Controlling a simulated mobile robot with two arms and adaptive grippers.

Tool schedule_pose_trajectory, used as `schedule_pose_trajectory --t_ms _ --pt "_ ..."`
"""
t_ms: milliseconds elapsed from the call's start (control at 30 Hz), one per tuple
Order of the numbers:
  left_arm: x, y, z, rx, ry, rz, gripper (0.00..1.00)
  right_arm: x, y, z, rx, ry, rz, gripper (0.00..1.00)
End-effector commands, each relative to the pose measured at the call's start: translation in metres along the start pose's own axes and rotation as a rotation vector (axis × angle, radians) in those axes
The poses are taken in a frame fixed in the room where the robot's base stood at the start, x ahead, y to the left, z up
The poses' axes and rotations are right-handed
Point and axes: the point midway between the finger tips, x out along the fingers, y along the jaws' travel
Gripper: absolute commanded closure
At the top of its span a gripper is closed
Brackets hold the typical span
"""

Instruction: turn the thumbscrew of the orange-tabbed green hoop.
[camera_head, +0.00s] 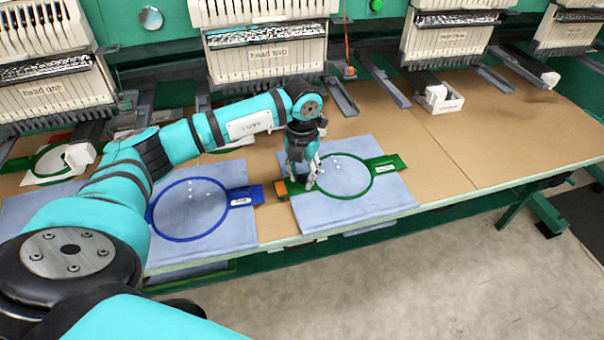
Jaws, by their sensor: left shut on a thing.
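The green hoop (371,187) lies on a blue-grey cloth on the table, with an orange tab (281,188) at its left side and a green bracket at its right. My left arm reaches across from the left, and my left gripper (303,184) points down at the hoop's left edge, just right of the orange tab. Its fingers are shut on the thumbscrew there, which they mostly hide. My right gripper is out of view.
A blue hoop (153,211) on another cloth lies to the left. Embroidery heads, including head two (268,55), stand along the back with grey arms reaching forward. A white block (438,98) sits at the back right. The brown tabletop (485,150) is clear at right.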

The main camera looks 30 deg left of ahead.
Motion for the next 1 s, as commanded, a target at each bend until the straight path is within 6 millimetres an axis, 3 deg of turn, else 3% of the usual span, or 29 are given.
schedule_pose_trajectory --t_ms 300,767,800,967,1000 --pt "0.0004 -0.0003 -0.0002 -0.095 0.001 0.001 1.00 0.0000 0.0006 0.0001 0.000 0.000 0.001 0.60" --pt "0.0005 -0.0003 -0.0004 -0.107 0.002 0.001 1.00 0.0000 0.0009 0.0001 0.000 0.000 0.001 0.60" --pt "0.0005 -0.0003 -0.0004 -0.107 0.002 0.001 0.69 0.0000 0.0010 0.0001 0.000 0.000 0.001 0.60" --pt "0.0005 -0.0004 -0.0003 -0.107 0.001 0.001 0.48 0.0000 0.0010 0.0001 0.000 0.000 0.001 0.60" --pt "0.0004 -0.0004 -0.0003 -0.107 0.001 0.001 0.48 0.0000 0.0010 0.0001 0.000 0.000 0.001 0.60"
